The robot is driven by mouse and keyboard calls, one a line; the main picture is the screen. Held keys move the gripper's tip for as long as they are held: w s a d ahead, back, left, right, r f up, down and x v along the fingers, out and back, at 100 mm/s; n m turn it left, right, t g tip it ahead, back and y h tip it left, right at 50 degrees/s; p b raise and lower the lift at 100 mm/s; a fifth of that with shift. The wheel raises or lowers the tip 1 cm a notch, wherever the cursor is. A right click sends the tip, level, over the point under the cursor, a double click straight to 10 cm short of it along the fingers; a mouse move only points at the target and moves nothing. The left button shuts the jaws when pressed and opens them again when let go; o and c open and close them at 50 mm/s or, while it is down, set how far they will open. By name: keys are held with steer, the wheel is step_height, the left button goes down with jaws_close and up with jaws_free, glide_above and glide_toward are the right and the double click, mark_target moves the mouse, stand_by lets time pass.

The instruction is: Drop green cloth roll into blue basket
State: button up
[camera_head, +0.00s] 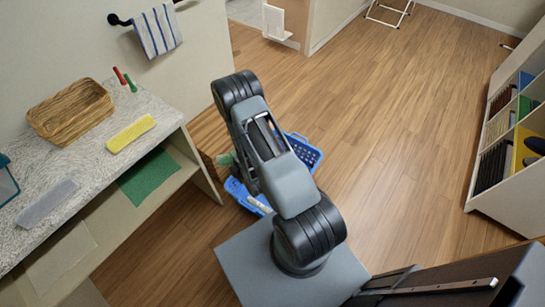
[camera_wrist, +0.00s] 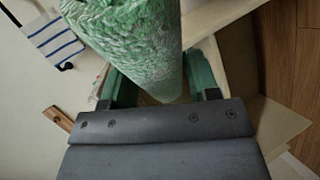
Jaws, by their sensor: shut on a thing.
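The green cloth roll (camera_wrist: 135,45) fills the top middle of the wrist view, fuzzy and mottled green and white. My gripper (camera_wrist: 157,85) is shut on it, with a green finger on each side. The blue basket (camera_head: 312,156) stands on the floor in the head view, partly hidden behind my arm. In the head view my gripper is mostly hidden by my arm; a small green patch shows left of the basket, and I cannot tell whether it is roll or finger. The inside of the basket is only partly visible.
A counter (camera_head: 100,150) at left holds a wicker basket (camera_head: 70,112), a yellow cloth (camera_head: 131,133) and a grey cloth (camera_head: 47,203). A green cloth (camera_head: 149,177) lies on the shelf below. A striped towel (camera_head: 158,30) hangs on the wall. The floor at right is clear up to a shelf unit.

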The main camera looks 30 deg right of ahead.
steer(key=w+d+f+b, duration=0.3)
steer(key=d+f+b, duration=0.5)
steer(key=f+b, duration=0.4)
steer(key=w+d+f+b, duration=0.4)
steer(key=d+f+b, duration=0.5)
steer(key=f+b, duration=0.3)
steer(key=w+d+f+b, duration=0.3)
steer(key=d+f+b, duration=0.5)
steer(key=f+b, duration=0.5)
steer(key=shift+w+d+b, duration=0.25)
steer(key=shift+w+b, duration=0.15)
steer(key=shift+b, duration=0.2)
steer(key=o, duration=1)
steer(key=shift+s, duration=0.1)
steer(key=p+v, duration=0.5)
steer(key=v, duration=0.8)
steer(key=shift+s, duration=0.3)
